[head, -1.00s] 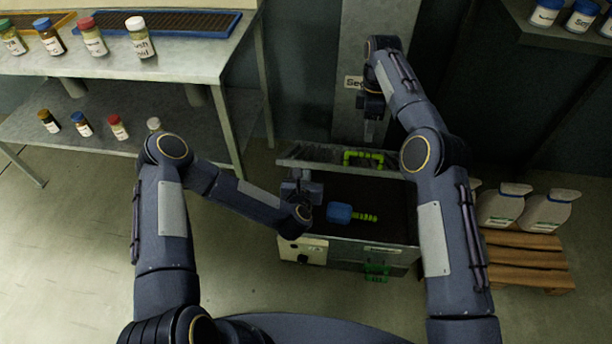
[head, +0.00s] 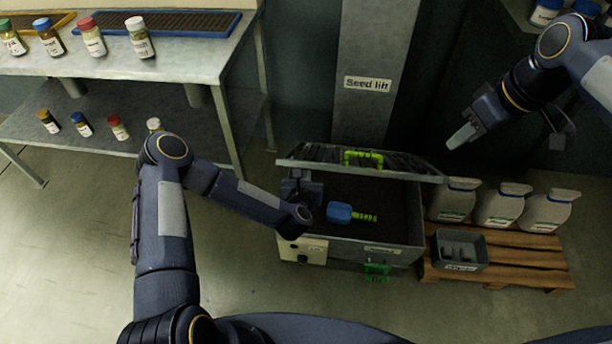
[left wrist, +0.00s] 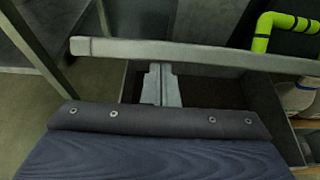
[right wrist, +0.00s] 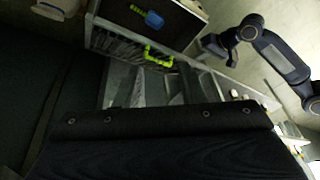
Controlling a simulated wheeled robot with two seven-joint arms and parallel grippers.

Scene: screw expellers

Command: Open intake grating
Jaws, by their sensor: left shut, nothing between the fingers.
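The intake grating (head: 320,154), a slatted metal lid with a bright green handle (head: 362,155), stands raised along the back of the intake box (head: 400,256). The box's dark inside is exposed in front of it. My left gripper (head: 300,182) is low at the box's left end, near the grating's left end, partly hidden by its own wrist. In the left wrist view its fingers (left wrist: 161,84) are together and empty, just below a pale metal bar. My right gripper (head: 460,136) is in the air right of the grating, apart from it; its finger gap is unclear.
A blue tool with a green handle (head: 350,213) lies in the box. A grey tray (head: 461,262) and several white jugs (head: 497,205) stand on a wooden pallet (head: 530,262) at right. A bench with bottles (head: 180,62) is at left. The Seed lift column (head: 372,110) rises behind.

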